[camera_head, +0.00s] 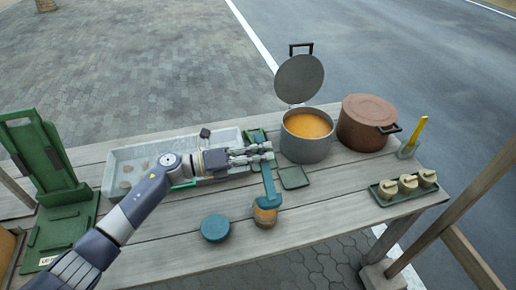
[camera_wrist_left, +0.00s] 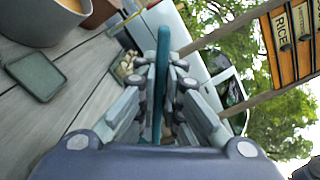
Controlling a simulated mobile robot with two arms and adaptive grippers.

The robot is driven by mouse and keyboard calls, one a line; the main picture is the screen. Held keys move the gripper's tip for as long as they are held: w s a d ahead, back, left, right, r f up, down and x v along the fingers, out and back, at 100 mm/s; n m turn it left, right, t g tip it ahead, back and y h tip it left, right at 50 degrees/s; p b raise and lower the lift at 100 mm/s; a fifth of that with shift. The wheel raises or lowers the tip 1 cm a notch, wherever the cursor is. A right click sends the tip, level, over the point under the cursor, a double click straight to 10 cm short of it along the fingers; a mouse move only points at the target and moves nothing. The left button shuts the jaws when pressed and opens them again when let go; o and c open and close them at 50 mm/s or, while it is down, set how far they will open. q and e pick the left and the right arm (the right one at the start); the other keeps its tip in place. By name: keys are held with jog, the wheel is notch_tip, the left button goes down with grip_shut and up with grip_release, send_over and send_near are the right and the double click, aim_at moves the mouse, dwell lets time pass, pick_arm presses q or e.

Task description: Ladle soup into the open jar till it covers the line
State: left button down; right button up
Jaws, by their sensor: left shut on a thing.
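A grey pot (camera_head: 306,150) with its lid raised stands at the back of the table, with orange soup (camera_head: 308,125) inside. The open jar (camera_head: 264,217) stands near the front edge and looks orange-brown; its line and fill level are hidden or too small to tell. My left gripper (camera_head: 268,152) is shut on the handle of a teal ladle (camera_head: 269,184), left of the pot. The ladle's head is at the jar's mouth; I cannot tell whether it touches. In the left wrist view the ladle handle (camera_wrist_left: 162,75) stands between the fingers. My right gripper is not in view.
A teal round lid (camera_head: 215,228) lies left of the jar. A green mat (camera_head: 294,177) lies before the pot. A closed brown pot (camera_head: 366,122), a holder with a yellow handle (camera_head: 418,132) and a tray of small pots (camera_head: 386,200) stand right. A grey tray (camera_head: 125,155) lies left.

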aim_at(268, 181)
pick_arm(q)
jog(key=s+m, duration=0.1)
jog(key=s, duration=0.1)
jog(key=s+d+m+p, duration=0.1)
jog(key=s+m, duration=0.1)
jog(key=s+d+r+m, duration=0.1)
jog(key=s+m, duration=0.1)
jog(key=s+m+b, duration=0.1)
jog(key=s+d+f+m+b, duration=0.1)
jog(key=s+b, duration=0.1)
jog(key=s+m+b, duration=0.1)
jog(key=m+b, duration=0.1)
jog(key=shift+s+d+f, duration=0.15)
jog(key=shift+f, duration=0.25)
jog(key=shift+s+d+f+m+b, duration=0.15)
jog(key=shift+s+d+m+b, duration=0.1)
jog(key=shift+s+m+b, duration=0.6)
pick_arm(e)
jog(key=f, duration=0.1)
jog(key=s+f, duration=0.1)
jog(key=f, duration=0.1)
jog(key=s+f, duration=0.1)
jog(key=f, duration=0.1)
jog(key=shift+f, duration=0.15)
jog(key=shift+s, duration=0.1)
